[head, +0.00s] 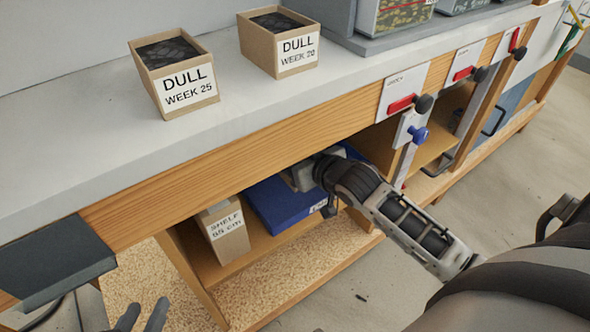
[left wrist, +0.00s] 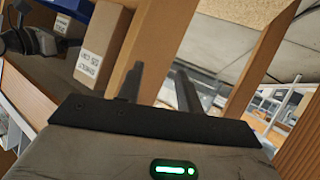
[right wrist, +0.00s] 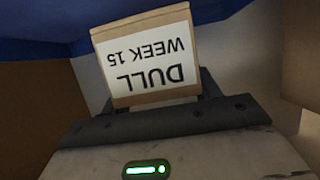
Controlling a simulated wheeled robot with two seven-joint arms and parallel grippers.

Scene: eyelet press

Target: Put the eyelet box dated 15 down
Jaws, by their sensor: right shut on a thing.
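The eyelet box dated 15 (right wrist: 150,52) shows in the right wrist view, its label reading DULL WEEK 15 upside down. My right gripper (right wrist: 152,100) is shut on it. In the head view my right arm reaches into the open shelf bay under the counter, and the box is hidden there. Whether the box touches the shelf I cannot tell. My left gripper (head: 143,316) is open and empty at the lower left of the head view; its two spread fingers also show in the left wrist view (left wrist: 158,88).
On the counter (head: 60,165) stand boxes labelled WEEK 25 (head: 175,72) and WEEK 20 (head: 279,42). In the bay are a carton marked SHELF 55 cm (head: 226,230) and a blue bin (head: 284,202) close to my right gripper. Wooden uprights bound the bay.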

